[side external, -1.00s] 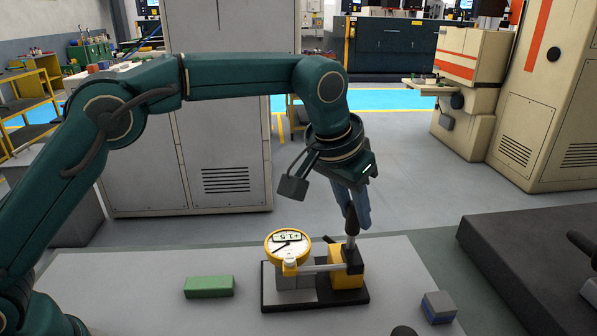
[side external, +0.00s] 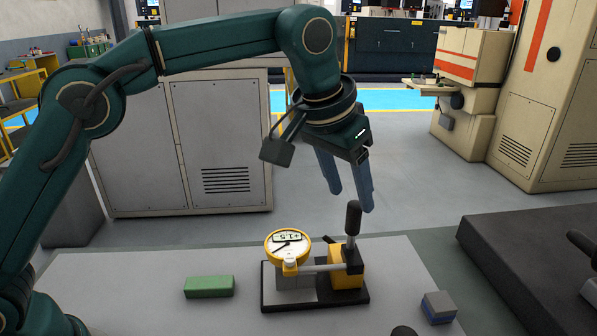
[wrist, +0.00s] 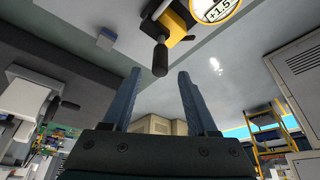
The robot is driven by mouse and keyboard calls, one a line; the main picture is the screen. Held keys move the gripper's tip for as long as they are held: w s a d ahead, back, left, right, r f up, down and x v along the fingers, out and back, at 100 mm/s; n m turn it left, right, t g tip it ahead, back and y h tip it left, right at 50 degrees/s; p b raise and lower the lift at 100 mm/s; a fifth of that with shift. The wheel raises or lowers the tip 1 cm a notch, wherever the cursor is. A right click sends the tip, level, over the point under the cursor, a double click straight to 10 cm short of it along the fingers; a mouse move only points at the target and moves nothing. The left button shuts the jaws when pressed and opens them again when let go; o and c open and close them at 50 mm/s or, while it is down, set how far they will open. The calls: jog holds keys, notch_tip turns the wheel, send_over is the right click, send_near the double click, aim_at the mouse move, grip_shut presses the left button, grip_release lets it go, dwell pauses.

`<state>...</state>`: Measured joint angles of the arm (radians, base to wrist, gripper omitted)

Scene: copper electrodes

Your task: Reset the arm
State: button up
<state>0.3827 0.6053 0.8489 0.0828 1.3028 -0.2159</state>
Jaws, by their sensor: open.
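My gripper (side external: 350,200) is open and empty, with its two blue-grey fingers apart. A yellow-rimmed dial gauge (side external: 288,245) reading +1.5 stands on the left part of that stand. In the wrist view, my fingers (wrist: 160,75) stand apart, with the handle (wrist: 160,60) showing between and beyond them. The dial (wrist: 215,8) is cut off by the top edge.
A green block (side external: 209,287) lies on the grey table (side external: 130,290) left of the stand. A grey and blue block (side external: 438,308) lies near the right table edge. A dark slab (side external: 530,260) stands at the right. Grey cabinets (side external: 215,150) stand behind.

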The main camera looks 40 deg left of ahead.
jog(key=shift+w+a+r, duration=0.1)
jog(key=shift+a+r, duration=0.15)
jog(key=shift+r, duration=0.1)
jog(key=s+a+r+n+t, duration=0.2)
jog(key=s+a+r, duration=0.5)
jog(key=s+a, duration=0.3)
jog(key=s+a+f+g, duration=0.1)
jog(key=s+a+f, duration=0.2)
jog(key=s+f, duration=0.8)
jog(key=shift+s+a+f+y, duration=0.15)
jog(key=shift+s+y, duration=0.25)
jog(key=shift+s, duration=0.25)
